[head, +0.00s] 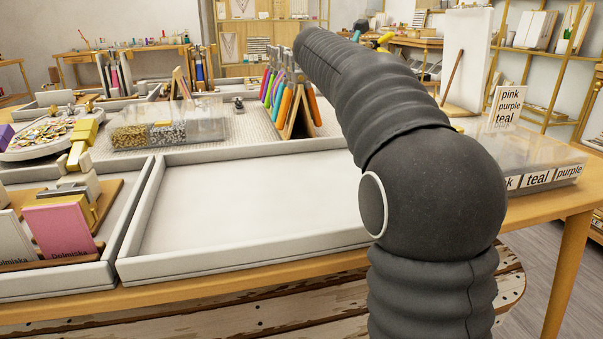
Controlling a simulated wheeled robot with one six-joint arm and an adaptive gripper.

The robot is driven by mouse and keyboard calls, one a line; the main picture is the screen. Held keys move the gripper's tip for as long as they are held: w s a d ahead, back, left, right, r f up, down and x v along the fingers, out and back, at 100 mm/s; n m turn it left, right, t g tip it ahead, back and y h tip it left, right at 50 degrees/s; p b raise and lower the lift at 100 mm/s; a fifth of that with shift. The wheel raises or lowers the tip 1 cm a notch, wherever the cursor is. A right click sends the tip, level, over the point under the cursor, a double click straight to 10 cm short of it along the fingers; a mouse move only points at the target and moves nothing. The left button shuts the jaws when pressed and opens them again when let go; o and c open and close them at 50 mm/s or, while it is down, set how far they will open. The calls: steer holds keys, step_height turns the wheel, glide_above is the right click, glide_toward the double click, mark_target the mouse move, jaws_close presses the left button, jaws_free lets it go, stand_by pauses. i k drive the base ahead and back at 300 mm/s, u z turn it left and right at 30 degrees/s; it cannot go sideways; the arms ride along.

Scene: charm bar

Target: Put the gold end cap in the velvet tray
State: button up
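I cannot pick out the gold end cap for certain in the head view. A clear divided box (200,130) at the middle left holds many small gold and silver-coloured pieces, too small to tell apart. A large, shallow, pale grey tray (240,264) lies empty at the table's front; it may be the velvet tray, but I cannot tell its lining. My dark ribbed arm rises at the right and bends away to the upper left, hiding the tray's right end. My gripper is not visible.
Left of the empty tray, another tray holds a pink card (62,232) and a gold-topped tool (82,146). Behind stands a wooden rack (298,118) of colourful-handled tools. A round dish (38,154) of charms sits far left. A labelled clear box (540,160) is at right.

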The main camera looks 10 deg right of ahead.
mark_target(325, 202)
steer(key=k, duration=1)
steer(key=u, duration=1.05)
